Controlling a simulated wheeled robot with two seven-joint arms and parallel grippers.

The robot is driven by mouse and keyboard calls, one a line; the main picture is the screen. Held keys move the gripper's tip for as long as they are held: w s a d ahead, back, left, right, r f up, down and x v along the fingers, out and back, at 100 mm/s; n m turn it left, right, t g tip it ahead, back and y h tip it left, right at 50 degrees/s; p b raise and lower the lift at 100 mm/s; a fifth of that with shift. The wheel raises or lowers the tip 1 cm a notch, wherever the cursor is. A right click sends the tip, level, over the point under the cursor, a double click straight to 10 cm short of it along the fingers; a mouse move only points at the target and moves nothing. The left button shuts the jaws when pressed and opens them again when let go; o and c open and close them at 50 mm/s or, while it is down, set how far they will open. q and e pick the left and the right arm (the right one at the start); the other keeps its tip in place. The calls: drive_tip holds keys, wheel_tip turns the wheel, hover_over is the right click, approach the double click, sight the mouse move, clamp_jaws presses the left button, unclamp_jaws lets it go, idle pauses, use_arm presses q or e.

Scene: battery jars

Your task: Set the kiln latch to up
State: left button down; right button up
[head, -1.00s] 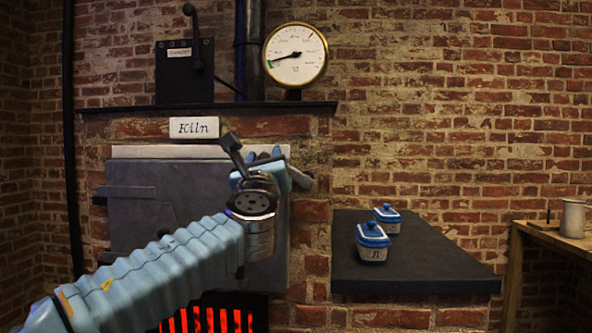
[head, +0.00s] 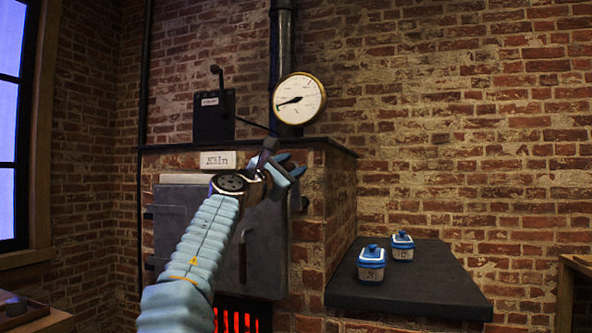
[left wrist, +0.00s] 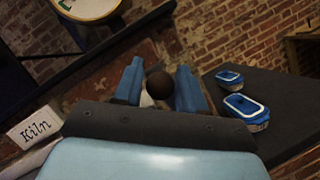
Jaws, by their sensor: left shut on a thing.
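The kiln (head: 175,225) has a grey door and a white "Kiln" sign (head: 217,160). The sign also shows in the left wrist view (left wrist: 35,128). My left gripper (head: 292,170) is at the door's upper right edge, just below the dark ledge. In the left wrist view its blue fingers (left wrist: 158,88) are closed around a dark round knob (left wrist: 158,84), which appears to be the latch's end. The latch's arm is mostly hidden by my gripper, so its exact angle is unclear. My right gripper is not in view.
A dial gauge (head: 299,99) and a box with a lever (head: 213,116) stand above the ledge (head: 335,146). Two blue-lidded jars, one nearer (head: 371,265) and one farther (head: 402,246), stand on a dark side slab (head: 430,290). Red glowing bars (head: 236,321) show below the door.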

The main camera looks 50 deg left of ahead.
use_arm(q)
drive_tip(key=shift+w+d+f+m+h, duration=0.15)
drive_tip(key=shift+w+d+m+h, duration=0.25)
drive_tip(key=shift+m, duration=0.5)
drive_tip(key=shift+w+d+f+m+g+h+p, duration=0.15)
drive_tip(key=shift+d+m+h+p, duration=0.1)
drive_tip(key=shift+m, duration=0.3)
drive_tip(key=shift+w+d+r+m+g+h+p, duration=0.15)
drive_tip(key=shift+d+m, duration=0.1)
drive_tip(key=shift+m, duration=0.3)
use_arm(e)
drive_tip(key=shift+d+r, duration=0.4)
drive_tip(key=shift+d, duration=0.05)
use_arm(q)
drive_tip(key=shift+f, duration=0.2)
drive_tip(key=c, duration=1.1)
unclamp_jaws()
drive_tip(key=shift+o, duration=1.3)
drive_tip(key=shift+w+a+f, duration=0.1)
drive_tip(key=shift+w, duration=0.05)
drive_tip(key=b+v, duration=0.5)
drive_tip(key=v, duration=0.9)
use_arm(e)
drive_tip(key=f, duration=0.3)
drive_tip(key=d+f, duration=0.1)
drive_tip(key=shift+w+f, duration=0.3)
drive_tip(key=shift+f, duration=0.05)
